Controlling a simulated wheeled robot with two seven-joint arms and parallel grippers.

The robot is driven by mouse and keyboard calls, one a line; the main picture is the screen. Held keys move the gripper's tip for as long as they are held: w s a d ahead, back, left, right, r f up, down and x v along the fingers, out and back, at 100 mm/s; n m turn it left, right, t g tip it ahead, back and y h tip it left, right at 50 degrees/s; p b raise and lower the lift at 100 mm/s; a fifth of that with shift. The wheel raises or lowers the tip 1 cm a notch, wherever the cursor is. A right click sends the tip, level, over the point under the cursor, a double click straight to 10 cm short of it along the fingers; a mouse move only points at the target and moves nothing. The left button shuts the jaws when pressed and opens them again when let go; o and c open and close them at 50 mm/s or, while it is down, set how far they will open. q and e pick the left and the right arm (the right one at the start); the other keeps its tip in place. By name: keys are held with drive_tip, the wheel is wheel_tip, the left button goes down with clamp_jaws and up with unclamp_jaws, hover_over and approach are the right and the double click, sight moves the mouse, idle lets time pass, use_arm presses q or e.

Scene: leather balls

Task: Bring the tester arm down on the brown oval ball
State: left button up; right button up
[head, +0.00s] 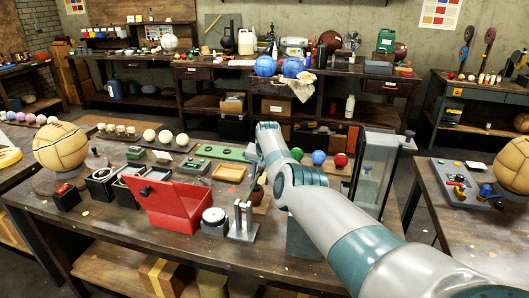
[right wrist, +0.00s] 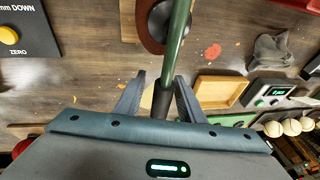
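In the right wrist view, the tester arm is a green bar (right wrist: 180,35) that ends in a black grip (right wrist: 163,102). My right gripper (right wrist: 161,77) is open, with one finger on each side of the grip and a visible gap at the left finger. A reddish-brown rounded thing (right wrist: 144,30), seemingly the brown oval ball, lies beyond, partly under a dark round pad and cut by the frame edge. In the head view a small brown shape (head: 262,198) shows beside my right arm, which partly hides the tester. My left gripper is not in view.
The open red box (head: 180,205), a round dial (head: 214,216) and a metal stand (head: 243,222) crowd the bench left of my right arm. A glass case (head: 372,170) stands to the right. A wooden tray (right wrist: 220,91) lies close to the gripper. A tan ball (head: 60,146) sits far left.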

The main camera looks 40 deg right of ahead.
drive_tip(key=p+v, duration=0.1)
drive_tip(key=v, duration=0.1)
drive_tip(key=shift+s+a+r+p, duration=0.1)
drive_tip(key=shift+r+p, duration=0.15)
drive_tip(key=shift+p, duration=0.15)
drive_tip(key=shift+s+r, duration=0.1)
drive_tip(key=shift+r, duration=0.3)
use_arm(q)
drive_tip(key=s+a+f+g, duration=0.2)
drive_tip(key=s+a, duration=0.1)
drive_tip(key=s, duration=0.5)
use_arm(e)
drive_tip(key=shift+v, duration=1)
drive_tip(key=v, duration=0.4)
use_arm(q)
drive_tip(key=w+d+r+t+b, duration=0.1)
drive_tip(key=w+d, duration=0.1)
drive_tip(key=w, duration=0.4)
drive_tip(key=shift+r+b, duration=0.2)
drive_tip(key=shift+b, duration=0.2)
use_arm(e)
approach(261, 171)
drive_tip(key=shift+w+d+r, duration=0.3)
drive_tip(key=shift+d+r, duration=0.2)
drive_tip(key=shift+r, duration=0.15)
